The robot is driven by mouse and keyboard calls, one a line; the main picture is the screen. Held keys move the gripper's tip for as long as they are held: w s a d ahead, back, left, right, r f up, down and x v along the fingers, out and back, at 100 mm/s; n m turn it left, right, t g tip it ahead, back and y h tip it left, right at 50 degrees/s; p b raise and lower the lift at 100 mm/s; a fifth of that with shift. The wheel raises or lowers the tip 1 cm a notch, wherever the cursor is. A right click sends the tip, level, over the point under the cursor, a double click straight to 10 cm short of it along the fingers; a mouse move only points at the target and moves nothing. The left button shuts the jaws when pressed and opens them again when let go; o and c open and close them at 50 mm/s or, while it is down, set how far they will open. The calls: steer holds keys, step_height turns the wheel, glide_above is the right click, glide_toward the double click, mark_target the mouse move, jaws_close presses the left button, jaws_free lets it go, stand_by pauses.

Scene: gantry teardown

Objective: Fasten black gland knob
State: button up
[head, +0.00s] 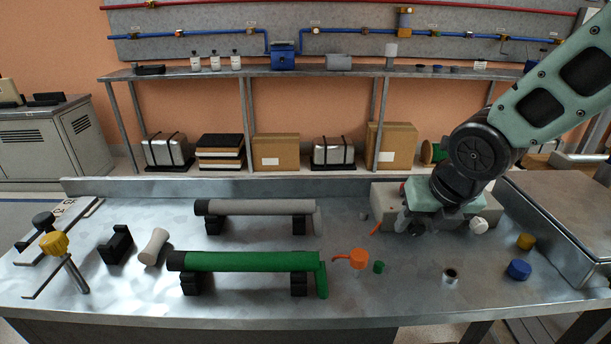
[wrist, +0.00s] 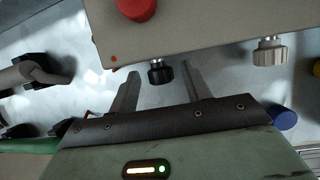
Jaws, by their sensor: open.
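The black gland knob (wrist: 160,73) is ribbed and sits at the edge of a beige box (wrist: 220,25) in the wrist view. The same box (head: 384,205) stands on the bench in the head view, partly covered by my arm. My gripper (wrist: 160,70) is open, with one finger on each side of the black knob in the picture. I see gaps at both sides and cannot tell the depth between them. In the head view my gripper (head: 416,226) is at the box's front, and the black knob cannot be made out there.
A white knob (wrist: 269,51) on the box also shows in the head view (head: 478,225). A red button (wrist: 136,9) is on the box. A blue cap (head: 518,269) and a yellow cap (head: 525,241) lie right. A green pipe (head: 250,261) and orange part (head: 357,258) lie left.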

steer(key=shift+a+f+n+h+b, duration=0.2)
steer(key=shift+h+b, duration=0.7)
steer(key=shift+b, duration=2.45)
steer(key=shift+a+f+n+h+b, duration=0.15)
steer(key=shift+h+b, duration=0.75)
steer(key=shift+b, duration=2.45)
